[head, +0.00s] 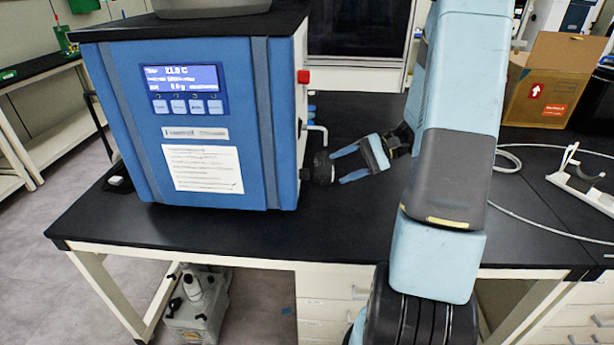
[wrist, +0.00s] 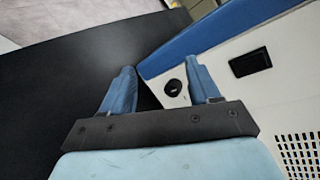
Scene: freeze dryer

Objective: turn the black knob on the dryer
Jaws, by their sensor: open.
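The dryer is a blue and white box (head: 213,120) on a black bench. The black knob (head: 321,166) sticks out low on the dryer's right side in the head view. In the wrist view a small round black part (wrist: 174,88), seemingly the knob, shows on the white side panel, between the finger lines and nearer the right finger. My gripper (head: 338,168) is open and points left at the knob, its fingertips close to it. It also shows in the wrist view (wrist: 163,88). I cannot tell whether the fingers touch the knob.
A red switch (head: 303,76) and a bent metal pipe (head: 316,130) are on the dryer's right side, above the knob. A black rectangular part (wrist: 250,62) and a vent grille (wrist: 298,150) show on the panel. A cardboard box (head: 545,85) stands back right, with white tubing before it.

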